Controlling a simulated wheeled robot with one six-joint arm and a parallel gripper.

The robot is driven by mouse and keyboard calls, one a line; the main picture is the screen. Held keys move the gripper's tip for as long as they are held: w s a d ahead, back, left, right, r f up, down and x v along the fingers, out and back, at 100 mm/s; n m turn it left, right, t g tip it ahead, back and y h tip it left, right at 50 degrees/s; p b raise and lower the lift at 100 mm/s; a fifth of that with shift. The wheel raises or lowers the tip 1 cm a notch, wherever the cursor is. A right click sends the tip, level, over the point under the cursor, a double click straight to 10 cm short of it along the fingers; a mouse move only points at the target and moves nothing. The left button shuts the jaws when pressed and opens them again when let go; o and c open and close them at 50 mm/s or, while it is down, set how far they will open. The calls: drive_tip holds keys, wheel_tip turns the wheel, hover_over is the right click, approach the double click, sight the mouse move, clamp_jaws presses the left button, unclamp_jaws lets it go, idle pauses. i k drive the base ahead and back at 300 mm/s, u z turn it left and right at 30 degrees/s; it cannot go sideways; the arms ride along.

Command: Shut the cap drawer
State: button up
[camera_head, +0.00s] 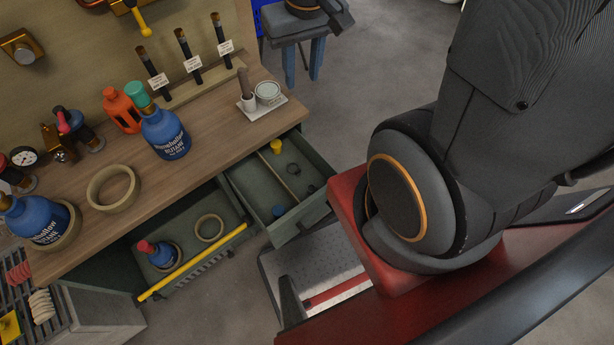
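The cap drawer (313,213) is a grey-green drawer under the right end of the wooden bench. It stands pulled out, with a divider along its inside. In it lie a yellow cap (276,146), a blue cap (278,211) and some small dark rings (293,169).
Blue bottles (165,134) and an orange bottle (122,110) stand on the bench (205,117). A blue-legged stand (290,55) is behind; floor there is clear.

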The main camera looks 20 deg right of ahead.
sight(262, 180)
drive_tip(key=k, duration=1.15)
drive_tip(key=u, duration=0.4)
drive_tip(key=i, duration=0.6)
drive_tip(key=z, duration=0.7)
drive_tip(key=k, duration=1.2)
drive_tip(key=u, duration=0.15)
